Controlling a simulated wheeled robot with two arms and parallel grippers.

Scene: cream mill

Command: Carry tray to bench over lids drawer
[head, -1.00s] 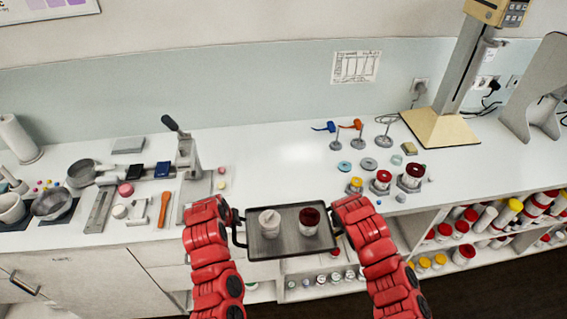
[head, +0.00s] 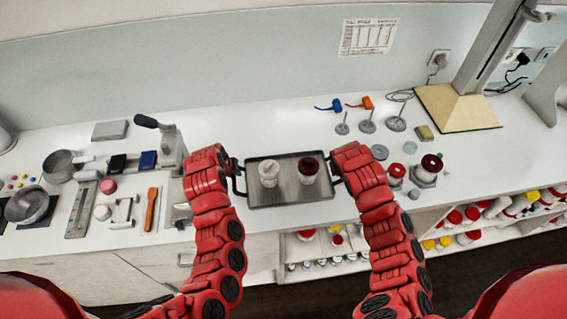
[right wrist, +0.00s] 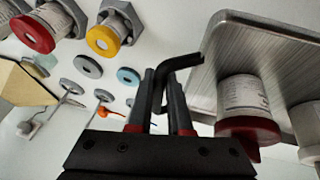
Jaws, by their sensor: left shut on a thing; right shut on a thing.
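The grey metal tray (head: 290,193) is held between my two arms above the front part of the white bench (head: 270,130). It carries a white container (head: 268,175) on the left and a white jar with a dark red lid (head: 308,170) on the right. My left gripper (head: 236,170) is shut on the tray's left handle. My right gripper (head: 336,168) is shut on the right handle. The right wrist view shows its fingers (right wrist: 165,95) around the dark handle, with the tray (right wrist: 250,40) beside them. The lids drawer cannot be picked out.
Tools, including an orange-handled one (head: 151,208) and a lever press (head: 165,140), crowd the left of the bench. Red-lidded jars (head: 427,170), small stands (head: 367,122) and a tan-based column (head: 458,107) are on the right. Open shelves of jars (head: 330,240) are below. Bench behind the tray is clear.

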